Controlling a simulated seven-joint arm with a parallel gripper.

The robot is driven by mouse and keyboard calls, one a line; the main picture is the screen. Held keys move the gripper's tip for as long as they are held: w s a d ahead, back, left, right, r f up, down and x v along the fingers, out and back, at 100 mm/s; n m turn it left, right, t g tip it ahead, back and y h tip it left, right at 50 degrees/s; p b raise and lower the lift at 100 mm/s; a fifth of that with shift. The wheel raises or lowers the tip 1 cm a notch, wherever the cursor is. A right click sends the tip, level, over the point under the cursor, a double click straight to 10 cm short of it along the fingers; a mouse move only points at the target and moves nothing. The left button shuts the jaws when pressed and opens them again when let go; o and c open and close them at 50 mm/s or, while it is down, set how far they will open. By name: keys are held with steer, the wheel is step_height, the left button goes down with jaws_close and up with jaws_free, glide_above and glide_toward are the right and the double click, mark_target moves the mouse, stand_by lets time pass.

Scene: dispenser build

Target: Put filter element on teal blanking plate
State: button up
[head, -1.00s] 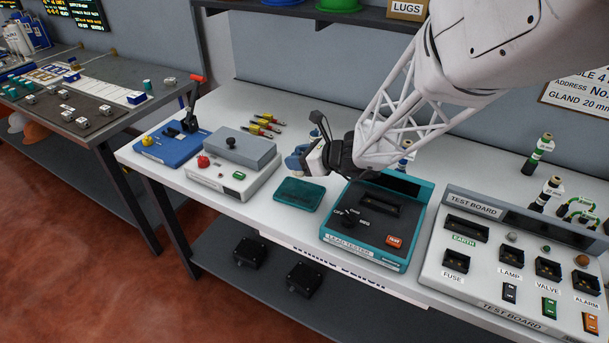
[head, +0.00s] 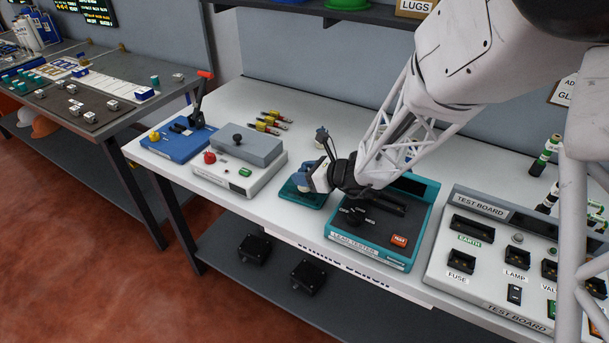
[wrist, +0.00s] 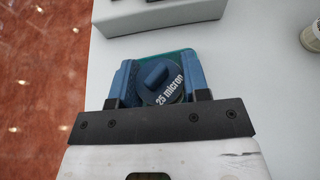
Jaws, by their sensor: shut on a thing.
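The filter element (wrist: 160,85) has a round blue cap marked "25 micron" with a raised grip bar. In the wrist view it sits between the blue fingers of my gripper (wrist: 158,78), which is shut on it. In the head view my gripper (head: 308,181) is low over the teal blanking plate (head: 316,201), with a pale part of the element showing beneath it. The plate lies flat on the white bench, largely covered by the gripper; a green strip of it (wrist: 178,55) shows beyond the cap. I cannot tell whether the element touches the plate.
The teal lead tester (head: 377,232) stands close to the right of the plate, under my wrist. A grey and white box (head: 238,180) stands to the left. The bench front edge is near.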

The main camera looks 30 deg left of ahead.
steer(key=shift+f, duration=0.35)
steer(key=shift+f, duration=0.1)
steer(key=o, duration=0.9)
steer(key=shift+v, duration=0.75)
steer(key=v, duration=1)
steer(key=shift+d+r, duration=0.2)
steer(key=shift+d, duration=0.05)
